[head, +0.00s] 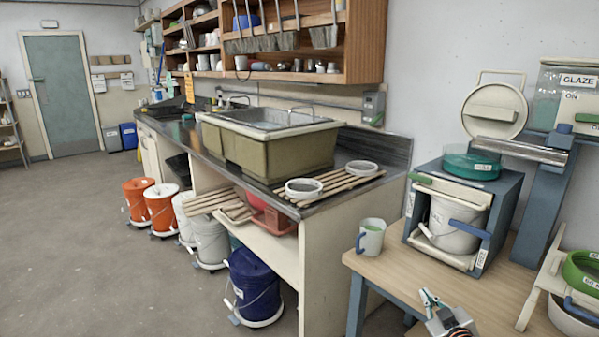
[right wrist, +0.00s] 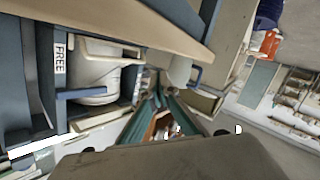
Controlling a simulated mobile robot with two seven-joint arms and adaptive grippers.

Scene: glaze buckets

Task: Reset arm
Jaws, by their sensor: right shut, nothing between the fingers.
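My right gripper (head: 430,298) shows at the bottom of the head view, at the front edge of the light wooden table (head: 398,272). Its fingers are together with nothing between them. In the right wrist view the teal fingers of this gripper (right wrist: 158,97) meet near the middle. A white mug (head: 371,238) with a blue handle stands on the table, apart from the gripper; it also shows in the wrist view (right wrist: 180,70). A white bucket (head: 452,224) sits in a blue-grey frame (head: 505,195) on the table. My left gripper is not in view.
A blue stand (head: 545,205) with a glaze container (head: 568,92) is at the right. A sink counter (head: 335,200) stands to the left, with orange buckets (head: 160,208) and a blue bucket (head: 255,287) below. The floor at left is clear.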

